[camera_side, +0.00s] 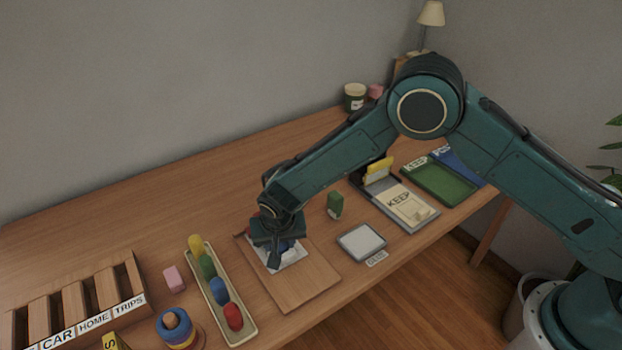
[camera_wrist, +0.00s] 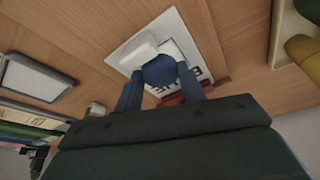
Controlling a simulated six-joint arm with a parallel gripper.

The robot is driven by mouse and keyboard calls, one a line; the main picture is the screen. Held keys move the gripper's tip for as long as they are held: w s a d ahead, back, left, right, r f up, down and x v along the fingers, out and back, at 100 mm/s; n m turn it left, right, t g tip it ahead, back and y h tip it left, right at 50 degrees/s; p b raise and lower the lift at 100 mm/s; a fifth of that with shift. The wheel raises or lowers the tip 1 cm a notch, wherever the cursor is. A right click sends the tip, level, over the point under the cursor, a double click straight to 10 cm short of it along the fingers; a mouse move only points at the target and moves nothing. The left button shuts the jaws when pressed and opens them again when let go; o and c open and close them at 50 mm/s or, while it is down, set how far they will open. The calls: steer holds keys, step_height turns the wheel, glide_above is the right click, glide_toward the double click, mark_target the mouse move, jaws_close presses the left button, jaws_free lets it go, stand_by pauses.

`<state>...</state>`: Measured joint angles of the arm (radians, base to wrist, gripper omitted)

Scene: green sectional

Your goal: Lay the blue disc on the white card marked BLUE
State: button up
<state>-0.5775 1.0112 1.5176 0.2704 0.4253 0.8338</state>
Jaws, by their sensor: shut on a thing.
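My gripper (camera_side: 278,254) points down over a wooden board near the table's front edge. In the wrist view my gripper (camera_wrist: 159,84) is shut on the blue disc (camera_wrist: 160,70), one finger on each side. The disc shows partly in the side view (camera_side: 287,246). The white card (camera_wrist: 128,47) lies beneath it on the board; it also shows in the side view (camera_side: 294,260). Dark letters on the card are partly hidden by the disc and my fingers. I cannot tell whether the disc touches the card.
A small white block (camera_wrist: 138,53) and a red piece (camera_wrist: 184,91) are close to the disc. A tray of coloured pegs (camera_side: 246,331) stands left of the wooden board (camera_side: 305,287). A grey-framed pad (camera_side: 361,242) and a green block (camera_side: 335,205) stand right.

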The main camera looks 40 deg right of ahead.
steer(key=shift+f, duration=0.15)
steer(key=o, duration=0.9)
steer(key=shift+o, duration=0.2)
steer(key=v, duration=1.2)
